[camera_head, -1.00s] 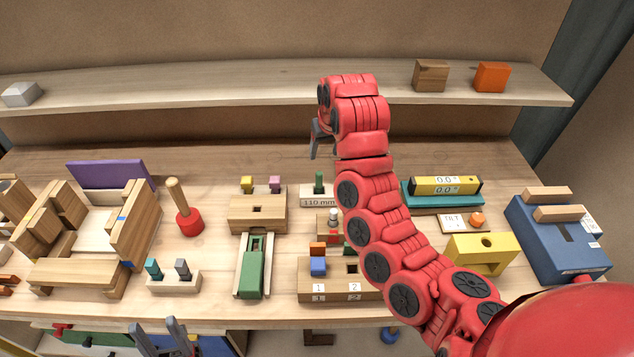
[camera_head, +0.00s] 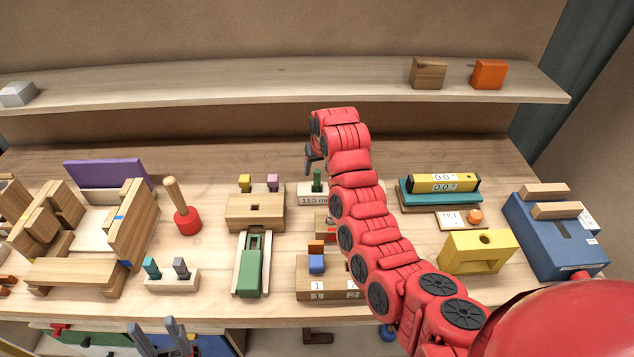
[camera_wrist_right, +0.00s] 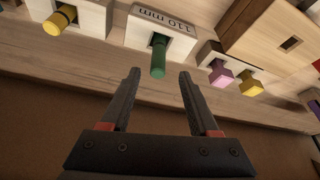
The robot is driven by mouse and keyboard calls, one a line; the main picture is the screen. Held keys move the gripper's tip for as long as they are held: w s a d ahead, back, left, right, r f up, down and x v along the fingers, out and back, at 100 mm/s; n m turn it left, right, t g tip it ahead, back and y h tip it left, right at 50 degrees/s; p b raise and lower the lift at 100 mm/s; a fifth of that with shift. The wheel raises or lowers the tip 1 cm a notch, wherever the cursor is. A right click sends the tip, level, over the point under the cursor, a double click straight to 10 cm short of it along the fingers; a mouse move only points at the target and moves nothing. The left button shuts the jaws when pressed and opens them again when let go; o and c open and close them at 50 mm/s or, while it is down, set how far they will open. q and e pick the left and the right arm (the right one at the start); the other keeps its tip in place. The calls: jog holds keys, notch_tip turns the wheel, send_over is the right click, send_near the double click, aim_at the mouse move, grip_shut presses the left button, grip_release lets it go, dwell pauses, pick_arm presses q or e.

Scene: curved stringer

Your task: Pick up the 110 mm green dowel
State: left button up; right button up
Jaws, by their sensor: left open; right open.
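The green dowel (camera_head: 317,181) stands upright in a pale block labelled 110 mm (camera_head: 311,200), toward the back of the bench. My left gripper (camera_head: 155,326) is open and empty at the bench's front edge.
Yellow and pink pegs (camera_wrist_right: 221,75) stand in a holder beside the 110 mm block. A yellow dowel (camera_wrist_right: 60,20) is on the other side. A shelf (camera_head: 250,83) runs behind. A wooden block with a blue peg (camera_head: 316,264) lies in front.

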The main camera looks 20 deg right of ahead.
aim_at(317, 172)
jog(key=p+x, duration=0.2)
jog(key=x, duration=0.1)
jog(key=shift+w+d+f, duration=0.15)
jog(key=shift+w, duration=0.05)
jog(key=shift+w+f, duration=0.2)
jog(key=shift+f, duration=0.45)
grip_shut()
